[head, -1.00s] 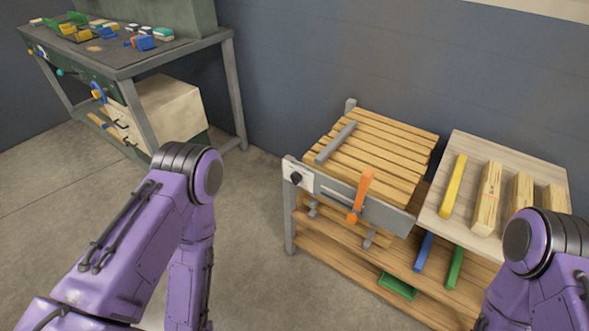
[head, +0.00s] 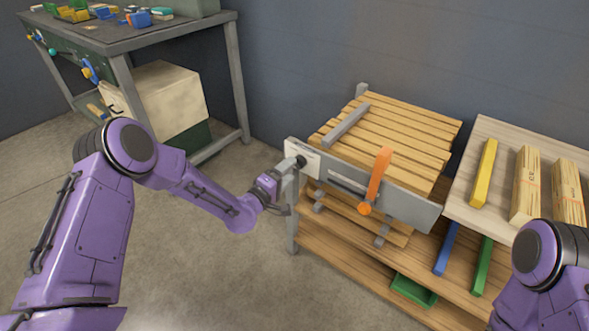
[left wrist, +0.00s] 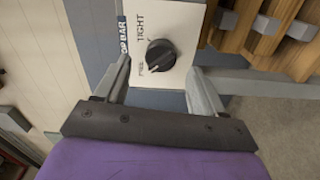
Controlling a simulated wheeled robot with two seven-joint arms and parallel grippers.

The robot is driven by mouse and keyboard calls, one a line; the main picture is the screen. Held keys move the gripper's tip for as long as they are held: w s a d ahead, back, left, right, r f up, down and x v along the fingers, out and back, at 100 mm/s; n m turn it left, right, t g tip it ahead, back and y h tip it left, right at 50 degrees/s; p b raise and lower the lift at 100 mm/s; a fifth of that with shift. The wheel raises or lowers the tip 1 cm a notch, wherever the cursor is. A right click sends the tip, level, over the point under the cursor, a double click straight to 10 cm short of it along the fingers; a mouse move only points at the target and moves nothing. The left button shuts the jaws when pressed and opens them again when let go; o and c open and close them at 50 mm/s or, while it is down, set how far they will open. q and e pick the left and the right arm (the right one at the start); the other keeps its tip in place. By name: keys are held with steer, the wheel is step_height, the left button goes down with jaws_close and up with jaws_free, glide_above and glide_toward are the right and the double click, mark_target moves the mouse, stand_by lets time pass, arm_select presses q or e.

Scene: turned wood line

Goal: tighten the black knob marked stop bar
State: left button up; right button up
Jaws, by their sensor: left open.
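The black knob (left wrist: 161,56) sits on a white plate (left wrist: 178,20) marked TIGHT, FREE and, partly cut off, a blue label ending in "OP BAR". A pale pointer line on the knob lies toward the FREE side. My left gripper (left wrist: 162,82) is open in the left wrist view, its fingers either side of the knob's near end and not visibly touching it. In the head view my left gripper (head: 287,172) is at the plate on the left end of the bench front, by the knob (head: 301,161). My right gripper is out of view.
An orange lever (head: 378,175) stands on the grey front rail right of the knob. The slatted wooden top (head: 400,130) carries a grey bar (head: 346,124). A side board (head: 465,206) holds a yellow bar and wooden blocks. A workbench (head: 130,55) stands at back left.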

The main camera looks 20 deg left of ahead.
mark_target(298, 163)
arm_select(q)
steer(key=shift+x, duration=1.8)
steer(key=c, duration=1.1)
steer(key=shift+o, duration=0.2)
